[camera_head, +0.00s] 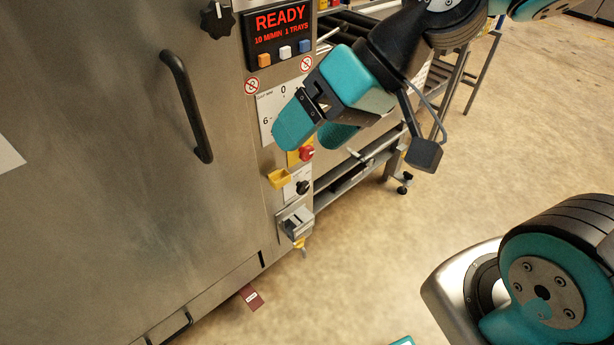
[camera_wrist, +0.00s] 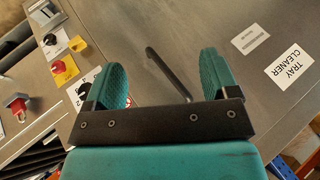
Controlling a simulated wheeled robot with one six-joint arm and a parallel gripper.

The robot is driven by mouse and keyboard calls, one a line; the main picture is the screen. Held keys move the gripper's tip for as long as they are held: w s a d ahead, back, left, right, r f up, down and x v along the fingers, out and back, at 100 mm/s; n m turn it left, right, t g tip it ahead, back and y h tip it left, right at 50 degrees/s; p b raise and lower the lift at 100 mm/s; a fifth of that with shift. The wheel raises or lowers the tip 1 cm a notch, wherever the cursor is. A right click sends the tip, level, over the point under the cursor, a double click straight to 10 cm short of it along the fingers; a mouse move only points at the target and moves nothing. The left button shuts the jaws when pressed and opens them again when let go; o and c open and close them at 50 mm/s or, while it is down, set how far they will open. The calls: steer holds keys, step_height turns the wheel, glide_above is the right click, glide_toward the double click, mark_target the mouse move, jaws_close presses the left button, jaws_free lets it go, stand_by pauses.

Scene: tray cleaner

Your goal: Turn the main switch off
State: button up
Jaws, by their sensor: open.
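A red rotary knob on a yellow plate (camera_head: 306,153) is on the front of the steel machine, partly covered by my gripper in the head view. It also shows at the left of the wrist view (camera_wrist: 57,67). A black knob (camera_head: 303,187) on a white plate sits just below it and also shows in the wrist view (camera_wrist: 77,45). No label reading main switch is legible.
A display reading READY (camera_head: 281,25) has small buttons below it. A long black handle (camera_head: 187,105) stands out from the steel door.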

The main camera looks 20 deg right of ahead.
steer(key=w+d+f+m+t+y+b, duration=0.15)
steer(key=w+f+m+t+b, duration=0.35)
steer(key=f+b, duration=0.8)
steer(key=m+t+h+b, duration=0.3)
steer(key=m+t+b, duration=0.85)
steer(key=b, duration=1.25)
glide_toward(309, 155)
steer(key=shift+m+g, duration=0.55)
steer(key=shift+g, duration=0.3)
steer(key=p+x, duration=0.3)
steer(key=r+p+x, duration=0.1)
steer(key=p+x, duration=0.6)
steer(key=shift+w+r, duration=0.25)
steer(key=shift+w, duration=0.05)
steer(key=shift+c, duration=0.2)
steer(key=c, duration=0.9)
